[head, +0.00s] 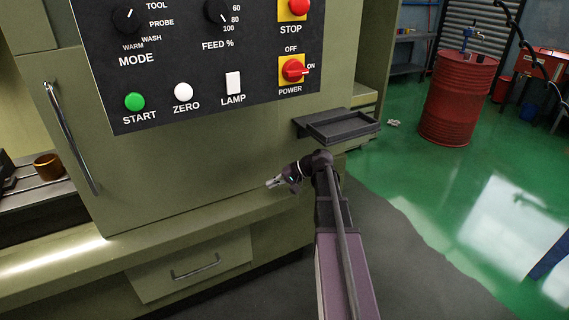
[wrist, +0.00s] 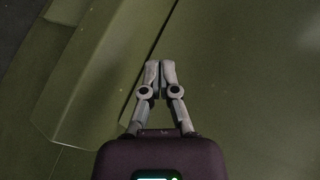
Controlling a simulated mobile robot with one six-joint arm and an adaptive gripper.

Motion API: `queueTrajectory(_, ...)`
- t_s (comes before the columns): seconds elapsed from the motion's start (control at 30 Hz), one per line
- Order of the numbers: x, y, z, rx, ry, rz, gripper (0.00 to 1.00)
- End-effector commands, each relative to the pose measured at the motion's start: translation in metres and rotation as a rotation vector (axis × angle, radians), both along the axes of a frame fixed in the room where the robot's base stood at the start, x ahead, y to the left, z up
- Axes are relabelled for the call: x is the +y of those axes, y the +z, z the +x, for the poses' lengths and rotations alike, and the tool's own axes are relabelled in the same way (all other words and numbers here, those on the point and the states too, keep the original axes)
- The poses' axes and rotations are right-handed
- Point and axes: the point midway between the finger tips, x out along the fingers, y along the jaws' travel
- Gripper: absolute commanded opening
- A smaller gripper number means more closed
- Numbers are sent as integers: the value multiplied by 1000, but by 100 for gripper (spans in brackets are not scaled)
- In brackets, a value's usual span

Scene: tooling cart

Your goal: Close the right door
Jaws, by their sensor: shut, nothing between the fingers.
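The right door (head: 120,185) is an olive-green panel in the head view, with a long silver handle (head: 72,140) upright near its left edge. To its left is an opening into the machine, so the door does not cover that part. My gripper (head: 272,184) is low in front of the machine, right of the handle and well apart from it, pointing left. In the wrist view my gripper (wrist: 161,66) has its fingertips together with nothing between them, in front of olive-green surfaces and a dark seam. The handle is not in the wrist view.
The control panel (head: 190,60) with knobs and buttons is above my gripper. A dark tray (head: 340,127) juts out just above my arm. A drawer (head: 195,268) with its own handle is below left. A red barrel (head: 457,98) stands at the right; the green floor between is mostly clear.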

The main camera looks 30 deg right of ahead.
Motion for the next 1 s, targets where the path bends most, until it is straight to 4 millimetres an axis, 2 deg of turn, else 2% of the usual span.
queueTrajectory(0.03,-21,-4,9,-24,-28,42,0)
queueTrajectory(0.3,-125,19,28,-180,-164,281,0)
queueTrajectory(0.4,-158,28,29,-233,-201,349,0)
queueTrajectory(0.5,-183,35,27,-273,-228,398,0)
queueTrajectory(0.6,-198,40,25,-299,-244,428,0)
queueTrajectory(0.7,-204,43,24,-310,-251,441,0)
queueTrajectory(1.0,-204,44,23,-312,-252,443,0)
